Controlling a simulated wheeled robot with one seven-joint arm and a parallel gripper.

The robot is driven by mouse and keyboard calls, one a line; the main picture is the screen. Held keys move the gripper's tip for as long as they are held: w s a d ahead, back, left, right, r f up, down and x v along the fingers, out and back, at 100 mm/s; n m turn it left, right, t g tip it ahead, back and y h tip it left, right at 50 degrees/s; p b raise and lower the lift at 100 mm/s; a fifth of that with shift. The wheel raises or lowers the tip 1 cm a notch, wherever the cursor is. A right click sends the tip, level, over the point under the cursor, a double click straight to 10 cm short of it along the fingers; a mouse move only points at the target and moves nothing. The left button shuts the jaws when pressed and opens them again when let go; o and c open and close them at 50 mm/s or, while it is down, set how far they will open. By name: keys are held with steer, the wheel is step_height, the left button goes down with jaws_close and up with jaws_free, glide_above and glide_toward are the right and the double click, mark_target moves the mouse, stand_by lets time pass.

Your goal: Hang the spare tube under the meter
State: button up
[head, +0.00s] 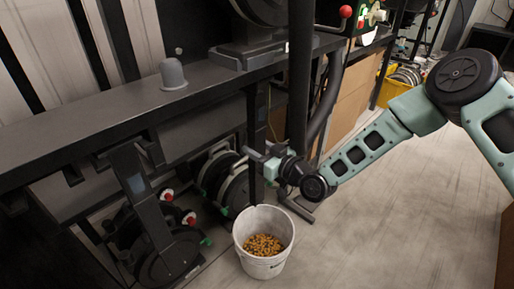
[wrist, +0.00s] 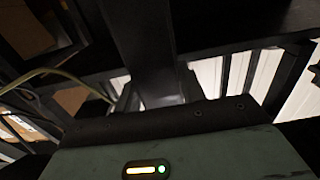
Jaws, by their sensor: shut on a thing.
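My gripper (head: 262,154) is under the dark beam, above and behind the white bucket, its fingers pointing left. It is shut on a dark upright piece (head: 256,120) that looks like the tube. In the wrist view a broad dark piece (wrist: 140,45) rises from the jaws toward the beam. I cannot tell for sure whether it is the tube or a frame post, and its grasped part is hidden. A round dark housing on a block (head: 250,50), perhaps the meter, stands on the beam at top centre, cut off by the frame.
The white bucket (head: 263,268) of yellow seeds stands on the floor below my gripper. A thick black post (head: 300,70) and a curved hose (head: 326,100) stand close by. Wheel units (head: 165,255) are lower left. Floor at right is clear.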

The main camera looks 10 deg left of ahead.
steer(key=shift+f, duration=0.1)
steer(key=o, duration=1.2)
steer(key=shift+s+d, duration=0.1)
steer(key=p+v, duration=0.2)
steer(key=v, duration=1.5)
steer(key=shift+s+d+p, duration=0.1)
steer(key=shift+p, duration=0.2)
